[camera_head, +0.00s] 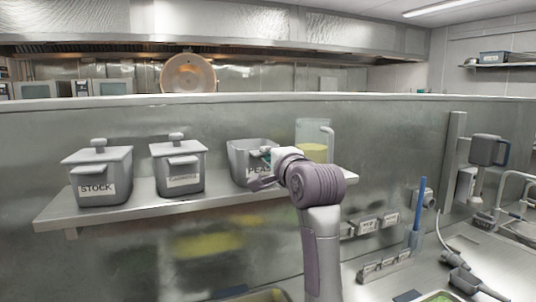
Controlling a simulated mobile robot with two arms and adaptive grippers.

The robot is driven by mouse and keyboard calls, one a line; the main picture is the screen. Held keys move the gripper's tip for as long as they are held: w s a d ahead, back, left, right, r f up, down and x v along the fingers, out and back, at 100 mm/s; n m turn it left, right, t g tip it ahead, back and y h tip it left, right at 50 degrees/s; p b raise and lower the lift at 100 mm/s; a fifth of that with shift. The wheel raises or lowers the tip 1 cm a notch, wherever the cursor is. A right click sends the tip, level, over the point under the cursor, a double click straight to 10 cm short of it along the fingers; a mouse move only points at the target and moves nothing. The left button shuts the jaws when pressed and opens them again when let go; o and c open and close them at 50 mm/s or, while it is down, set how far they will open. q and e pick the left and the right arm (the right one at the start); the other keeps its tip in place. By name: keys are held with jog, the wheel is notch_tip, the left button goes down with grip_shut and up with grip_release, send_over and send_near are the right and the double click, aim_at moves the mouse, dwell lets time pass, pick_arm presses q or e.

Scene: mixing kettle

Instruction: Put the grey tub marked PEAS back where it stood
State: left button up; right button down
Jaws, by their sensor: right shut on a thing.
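The grey tub marked PEAS (238,160) is upright at the wall shelf (215,199), to the right of the other two tubs. It has no lid on, and its open top shows. My right gripper (262,172) is at the tub's front right side, shut on it, and covers part of the label. The gripper and wrist hide the tub's lower right, so I cannot tell whether its base rests on the shelf. My left gripper is not in view.
A lidded STOCK tub (98,172) and another lidded grey tub (179,165) stand on the shelf's left. A clear jug with yellow contents (313,150) stands just right of the PEAS tub. A blue-handled tool (418,205) stands at lower right.

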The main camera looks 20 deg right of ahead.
jog(key=c, duration=0.7)
grip_release()
jog(key=shift+s, duration=0.1)
jog(key=shift+s+d+p, duration=0.15)
jog(key=shift+s+p, duration=0.15)
jog(key=shift+s, duration=3.7)
